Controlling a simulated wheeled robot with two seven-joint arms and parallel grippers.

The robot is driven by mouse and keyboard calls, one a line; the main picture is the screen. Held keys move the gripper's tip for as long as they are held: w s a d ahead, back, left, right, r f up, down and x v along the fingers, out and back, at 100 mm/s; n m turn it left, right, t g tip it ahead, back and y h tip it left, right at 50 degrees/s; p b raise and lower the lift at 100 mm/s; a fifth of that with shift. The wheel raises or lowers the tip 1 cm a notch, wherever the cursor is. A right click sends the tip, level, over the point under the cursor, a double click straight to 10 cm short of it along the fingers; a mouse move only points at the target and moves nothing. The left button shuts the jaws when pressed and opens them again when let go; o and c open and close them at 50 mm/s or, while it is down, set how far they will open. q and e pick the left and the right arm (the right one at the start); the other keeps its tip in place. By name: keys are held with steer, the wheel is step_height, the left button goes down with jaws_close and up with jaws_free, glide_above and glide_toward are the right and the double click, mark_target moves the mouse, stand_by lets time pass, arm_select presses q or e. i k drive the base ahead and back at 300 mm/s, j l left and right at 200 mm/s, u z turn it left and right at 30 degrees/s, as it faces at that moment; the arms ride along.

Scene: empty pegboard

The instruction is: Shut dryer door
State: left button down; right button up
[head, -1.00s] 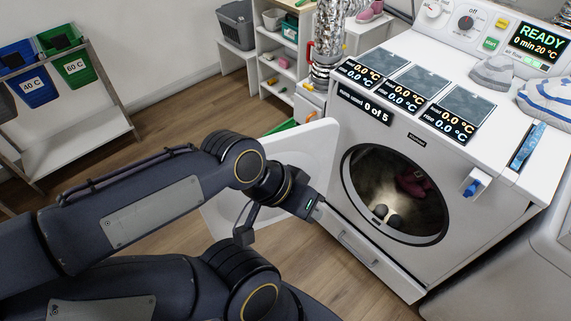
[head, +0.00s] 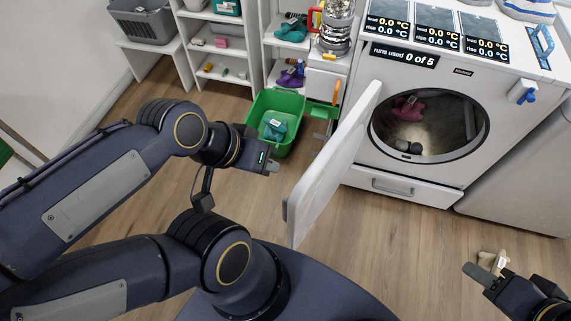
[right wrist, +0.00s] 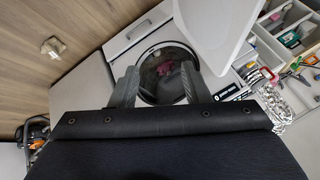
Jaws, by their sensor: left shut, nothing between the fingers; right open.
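The dryer (head: 425,85) stands at the upper right in the head view, its round drum opening (head: 430,120) uncovered with dark red cloth inside. Its white door (head: 330,165) is open, hinged at the opening's left side, jutting toward me nearly edge-on. My left gripper (head: 272,166) is shut and empty, left of the door and apart from it in the picture. My right gripper (head: 490,272) is open and empty at the lower right, in front of the dryer. In the right wrist view, the drum opening (right wrist: 165,72) shows between its fingers (right wrist: 160,85), with the door (right wrist: 212,35) at upper right.
A green bin (head: 275,122) stands on the floor behind my left gripper. White shelves (head: 215,50) and a grey basket (head: 143,22) are at the back. A small beige object (right wrist: 53,47) lies on the wooden floor near my right gripper. Floor between door and right gripper is clear.

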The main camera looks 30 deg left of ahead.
mark_target(312, 194)
steer(key=k+j+z, duration=0.15)
steer(key=k+j, duration=0.15)
steer(key=j, duration=0.3)
steer(key=k+j+z, duration=0.2)
steer(key=j, duration=0.35)
steer(key=k+j+z, duration=0.15)
steer(key=k+j, duration=0.3)
steer(key=i+j+z, duration=0.3)
steer(key=j, duration=0.3)
steer(key=i+j+z, duration=0.2)
steer(key=j, duration=0.15)
